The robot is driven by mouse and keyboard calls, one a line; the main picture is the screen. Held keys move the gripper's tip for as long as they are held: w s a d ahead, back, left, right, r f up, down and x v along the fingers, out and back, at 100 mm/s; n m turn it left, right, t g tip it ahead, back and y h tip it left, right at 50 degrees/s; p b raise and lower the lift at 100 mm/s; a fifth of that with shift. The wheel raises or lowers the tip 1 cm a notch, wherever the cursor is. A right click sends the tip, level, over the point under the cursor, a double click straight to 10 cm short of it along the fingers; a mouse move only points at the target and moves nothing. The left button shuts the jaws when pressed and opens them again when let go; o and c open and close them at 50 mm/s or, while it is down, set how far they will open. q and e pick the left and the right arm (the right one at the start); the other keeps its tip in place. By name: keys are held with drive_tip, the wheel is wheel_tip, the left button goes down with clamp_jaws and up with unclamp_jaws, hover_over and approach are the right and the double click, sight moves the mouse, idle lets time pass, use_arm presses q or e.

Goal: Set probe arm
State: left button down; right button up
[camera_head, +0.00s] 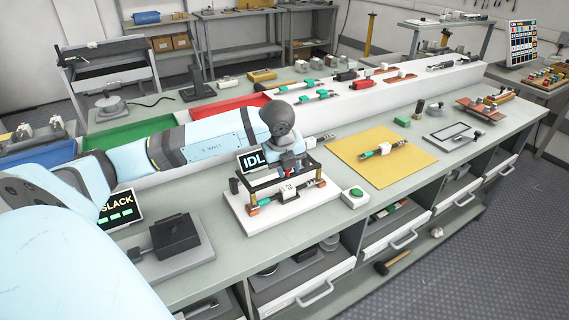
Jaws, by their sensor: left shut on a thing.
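The fuse testing fixture stands on a white base (262,222) on the near bench. A dark probe arm frame (300,171) spans its top, and a fuse-like part (287,192) sits below with orange-brown end blocks. A sign reading "IDL" (252,161) stands behind it, partly covered by my arm. My left arm comes in from the left, and my left gripper (291,166) is over the fixture, shut on the probe arm. Its fingertips are small and partly hidden by the frame. My right gripper is out of view.
A green button box (355,197) stands just right of the fixture. A yellow mat (372,173) with a green-ended fuse (376,151) lies further right. Green (130,134) and red (228,107) trays are behind my arm. A "SLACK" display (118,209) and dark device (176,237) are at left.

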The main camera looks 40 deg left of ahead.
use_arm(q)
drive_tip(key=shift+s+d+f, duration=0.1)
drive_tip(key=shift+d+f, duration=0.2)
drive_tip(key=shift+f, duration=0.1)
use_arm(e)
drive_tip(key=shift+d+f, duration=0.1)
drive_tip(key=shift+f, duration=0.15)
use_arm(q)
drive_tip(key=shift+d+f, duration=0.1)
drive_tip(key=shift+f, duration=0.05)
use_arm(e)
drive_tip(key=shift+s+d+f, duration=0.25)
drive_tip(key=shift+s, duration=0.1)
use_arm(q)
drive_tip(key=shift+s, duration=0.1)
drive_tip(key=c, duration=1)
unclamp_jaws()
drive_tip(key=shift+o, duration=0.7)
drive_tip(key=shift+d, duration=0.1)
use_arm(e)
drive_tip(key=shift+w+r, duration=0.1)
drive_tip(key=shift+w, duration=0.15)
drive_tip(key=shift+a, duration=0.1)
